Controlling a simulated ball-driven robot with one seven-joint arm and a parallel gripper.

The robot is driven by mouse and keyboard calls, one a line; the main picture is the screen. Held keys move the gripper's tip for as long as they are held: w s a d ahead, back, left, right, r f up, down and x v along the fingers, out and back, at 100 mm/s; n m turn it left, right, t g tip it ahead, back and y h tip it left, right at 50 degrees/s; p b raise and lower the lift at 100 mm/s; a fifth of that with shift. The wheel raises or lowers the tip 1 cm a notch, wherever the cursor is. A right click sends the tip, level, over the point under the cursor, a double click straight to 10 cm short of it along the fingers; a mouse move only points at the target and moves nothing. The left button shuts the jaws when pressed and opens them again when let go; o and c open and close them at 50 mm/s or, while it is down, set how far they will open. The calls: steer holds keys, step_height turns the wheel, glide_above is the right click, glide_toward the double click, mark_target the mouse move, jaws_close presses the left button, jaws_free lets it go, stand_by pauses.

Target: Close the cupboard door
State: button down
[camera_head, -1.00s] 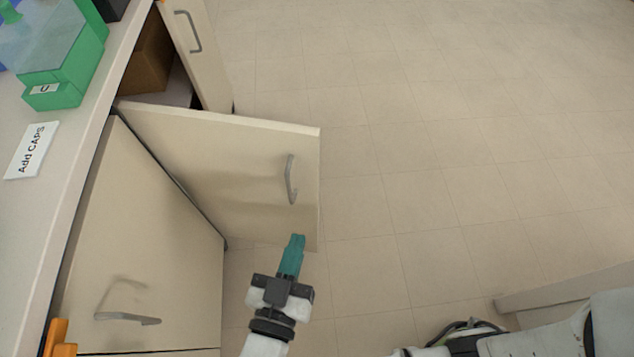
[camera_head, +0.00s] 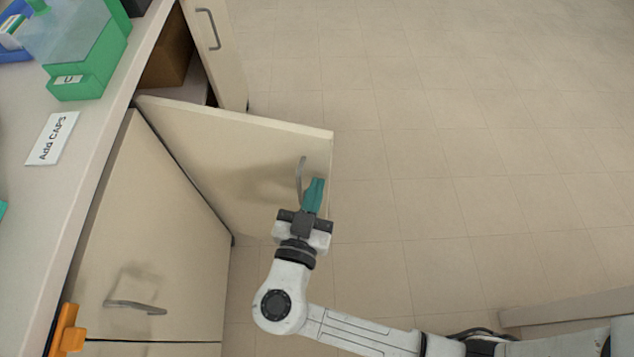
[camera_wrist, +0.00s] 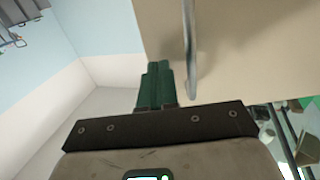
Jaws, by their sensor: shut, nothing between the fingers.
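The cupboard door (camera_head: 235,160) stands open, swung out from the counter front, with its outer face and grey bar handle (camera_head: 300,180) toward me. My gripper (camera_head: 316,182) is shut and empty, its teal fingers in front of the door just right of the handle, near the door's free edge. In the wrist view the green fingers (camera_wrist: 155,85) lie beside the handle (camera_wrist: 188,50), over the edge of the pale door (camera_wrist: 250,60). I cannot tell whether they touch the door.
A second door leaf (camera_head: 218,50) stands open beyond, with a brown box (camera_head: 168,55) inside the cupboard. A closed cabinet front (camera_head: 150,230) is at left. The counter (camera_head: 40,215) holds a green box (camera_head: 90,70) and a label card (camera_head: 52,138). The tiled floor (camera_head: 460,120) at right is clear.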

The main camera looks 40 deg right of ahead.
steer(key=shift+w+d, duration=0.4)
steer(key=shift+d, duration=0.1)
